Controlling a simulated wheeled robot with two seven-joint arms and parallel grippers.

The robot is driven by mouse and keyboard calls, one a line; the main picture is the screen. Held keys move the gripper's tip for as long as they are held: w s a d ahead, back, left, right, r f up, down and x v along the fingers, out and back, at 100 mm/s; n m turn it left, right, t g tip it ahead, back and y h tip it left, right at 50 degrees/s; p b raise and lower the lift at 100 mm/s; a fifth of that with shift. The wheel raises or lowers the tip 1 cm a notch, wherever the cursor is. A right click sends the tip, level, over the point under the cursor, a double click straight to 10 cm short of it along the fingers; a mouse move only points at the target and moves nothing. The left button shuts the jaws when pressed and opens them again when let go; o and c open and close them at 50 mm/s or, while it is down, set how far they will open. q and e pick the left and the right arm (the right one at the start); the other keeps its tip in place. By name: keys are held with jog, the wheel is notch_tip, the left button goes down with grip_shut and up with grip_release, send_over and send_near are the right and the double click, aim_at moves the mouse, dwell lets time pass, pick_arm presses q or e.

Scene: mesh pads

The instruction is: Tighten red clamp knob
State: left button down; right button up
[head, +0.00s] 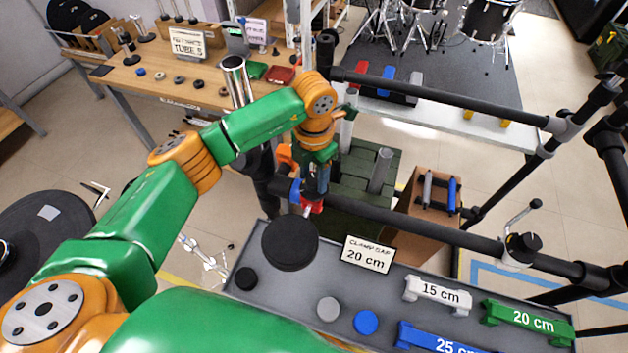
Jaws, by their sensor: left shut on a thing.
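The red clamp knob (313,207) shows as a small red patch just below the tip of my left gripper (313,193). It sits by the black rail (400,216), close to a blue clamp part (295,190). My left arm reaches in from the left and its gripper points down at the knob. The gripper is shut on the knob, and its fingers hide much of it. My right gripper is not in view. A "CLAMP GAP 20 cm" card (368,254) stands on the grey tray.
The grey tray (300,285) holds a black round pad (290,243), a white 15 cm bar (437,293), a green 20 cm bar (527,320) and a blue 25 cm bar (440,340). Black rails cross the right side. A wooden bench (150,80) stands behind.

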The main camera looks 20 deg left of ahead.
aim_at(313, 180)
pick_arm(q)
jog(key=m+b, duration=0.2)
jog(key=m, duration=0.1)
jog(key=shift+f+m+b, duration=0.15)
jog(key=shift+m+b, duration=0.15)
jog(key=shift+b, duration=0.05)
jog(key=shift+r+m+b, duration=0.2)
jog(key=shift+m+b, duration=0.65)
jog(key=shift+m, duration=0.45)
jog(key=shift+w, duration=0.1)
jog(key=shift+c, duration=1.5)
grip_release()
jog(key=shift+r, duration=0.1)
notch_tip(313, 180, up, 7)
jog(key=shift+b, duration=0.8)
